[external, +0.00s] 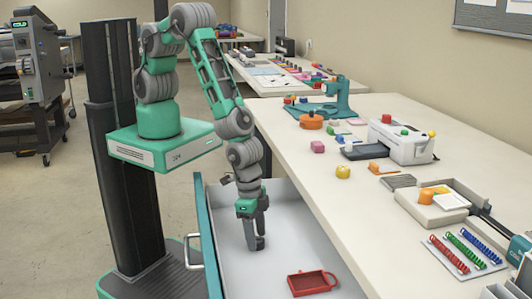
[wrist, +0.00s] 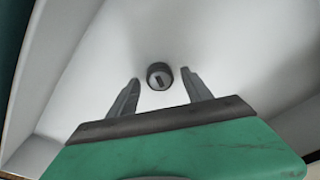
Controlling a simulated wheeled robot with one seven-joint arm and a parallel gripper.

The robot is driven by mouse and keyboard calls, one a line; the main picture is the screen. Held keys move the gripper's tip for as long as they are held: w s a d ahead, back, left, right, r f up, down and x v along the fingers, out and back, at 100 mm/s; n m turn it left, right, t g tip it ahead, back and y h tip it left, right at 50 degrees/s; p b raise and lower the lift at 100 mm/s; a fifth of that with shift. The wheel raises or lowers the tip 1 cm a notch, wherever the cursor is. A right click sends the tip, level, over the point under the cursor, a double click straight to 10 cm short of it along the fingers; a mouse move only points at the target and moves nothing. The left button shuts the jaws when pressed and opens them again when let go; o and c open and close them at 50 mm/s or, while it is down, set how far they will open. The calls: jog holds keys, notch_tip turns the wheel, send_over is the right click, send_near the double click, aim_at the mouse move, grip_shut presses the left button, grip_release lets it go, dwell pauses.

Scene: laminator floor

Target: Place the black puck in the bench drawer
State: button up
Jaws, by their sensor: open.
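The bench drawer (external: 288,227) is pulled open, with a pale grey inside and a teal front. My gripper (external: 256,246) points down inside it, near its front side. In the wrist view, the black puck (wrist: 160,76) is a small dark disc with a slot-like mark on its face. It shows against the drawer's pale floor (wrist: 215,40), between and just beyond my fingertips. The fingers are apart, with visible gaps on both sides of the puck. I cannot tell its exact height above the floor. The puck is not visible in the external view.
A red, handled tray (external: 312,282) lies in the drawer to the right of my gripper. The drawer floor around my gripper looks clear.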

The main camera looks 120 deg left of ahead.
jog(key=s+a+r+b, duration=0.1)
jog(key=s+r, duration=0.1)
jog(key=r, duration=0.8)
jog(key=s+a+r, duration=0.1)
jog(key=r, duration=1)
jog(key=s+a+r+m+t, duration=0.2)
jog(key=s+a+r, duration=0.2)
jog(key=s+r, duration=0.6)
jog(key=shift+s+a, duration=0.3)
jog(key=shift+a, duration=0.05)
